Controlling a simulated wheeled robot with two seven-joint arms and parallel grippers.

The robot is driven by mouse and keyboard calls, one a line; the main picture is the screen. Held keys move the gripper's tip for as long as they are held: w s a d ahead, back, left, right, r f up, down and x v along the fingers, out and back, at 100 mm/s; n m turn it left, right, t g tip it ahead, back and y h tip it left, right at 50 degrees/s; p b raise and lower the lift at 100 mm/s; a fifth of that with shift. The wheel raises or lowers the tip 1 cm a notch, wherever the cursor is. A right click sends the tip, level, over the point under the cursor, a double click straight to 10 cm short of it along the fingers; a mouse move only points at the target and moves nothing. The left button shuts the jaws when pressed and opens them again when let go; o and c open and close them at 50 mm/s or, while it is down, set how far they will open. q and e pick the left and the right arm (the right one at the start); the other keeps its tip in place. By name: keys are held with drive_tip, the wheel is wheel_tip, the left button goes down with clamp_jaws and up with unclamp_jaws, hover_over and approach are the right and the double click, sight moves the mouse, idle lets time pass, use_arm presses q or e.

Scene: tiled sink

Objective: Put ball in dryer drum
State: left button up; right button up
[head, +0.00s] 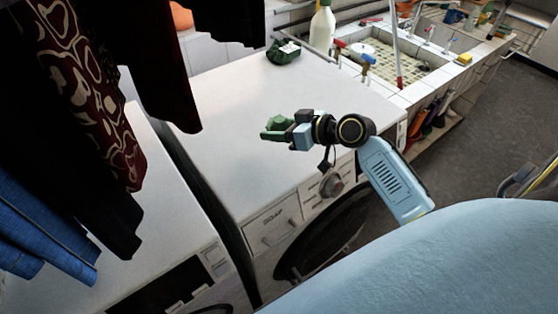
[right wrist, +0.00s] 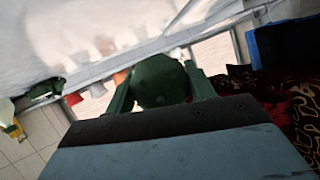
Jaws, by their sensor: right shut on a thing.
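My right gripper (head: 276,128) is held above the top of the right-hand white machine, its fingers pointing left. It is shut on a dark green ball (right wrist: 160,80), which shows between its green fingers in the right wrist view. In the head view the ball blends with the fingers. The right-hand front-loading machine (head: 262,208) has a round dark door (head: 318,242), partly hidden by my arm. A second white machine (head: 95,205) stands to its left, with only the top of its front showing. I cannot tell which is the dryer; no drum interior shows. My left gripper is not in view.
Dark, red-patterned and blue clothes (head: 85,75) hang at the left. A dark green bundle (head: 283,52) lies at the machine's back edge. A white bottle (head: 321,28) stands by the tiled sink (head: 440,68). The machine top around my gripper is clear. Grey floor is open at right.

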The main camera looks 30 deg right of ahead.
sight(279, 163)
wheel_tip(279, 163, down, 10)
drive_tip(key=shift+r, duration=0.2)
idle(0.3)
drive_tip(key=shift+f+b, duration=0.1)
drive_tip(key=shift+b, duration=0.25)
drive_tip(key=shift+f, duration=0.15)
drive_tip(key=o, duration=1)
